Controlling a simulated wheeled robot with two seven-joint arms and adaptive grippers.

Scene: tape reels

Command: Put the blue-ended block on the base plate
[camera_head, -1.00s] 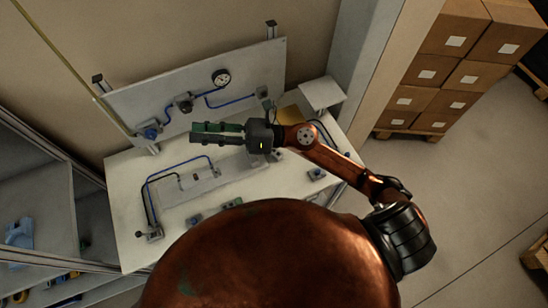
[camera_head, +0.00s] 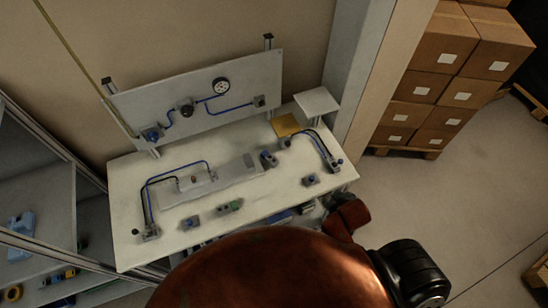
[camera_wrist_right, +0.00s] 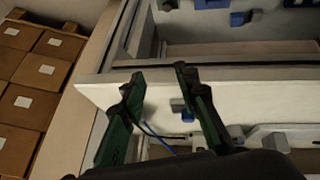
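The base plate (camera_head: 225,181) is a long grey plate on the white workbench, with small fittings on it. A small grey block with a blue part (camera_head: 311,180) lies at the bench's front right. Another grey block that looks bluish (camera_head: 192,222) lies at the front, left of a green-ended block (camera_head: 230,208). I cannot tell surely which is the blue-ended block. My left gripper is not in view.
The workbench (camera_head: 280,198) has an upright panel (camera_head: 240,97) with a gauge behind it. Blue tubes run at both ends. A yellow square (camera_head: 286,125) lies at the back right. Shelving stands left; stacked cartons (camera_head: 430,90) stand right on a pallet.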

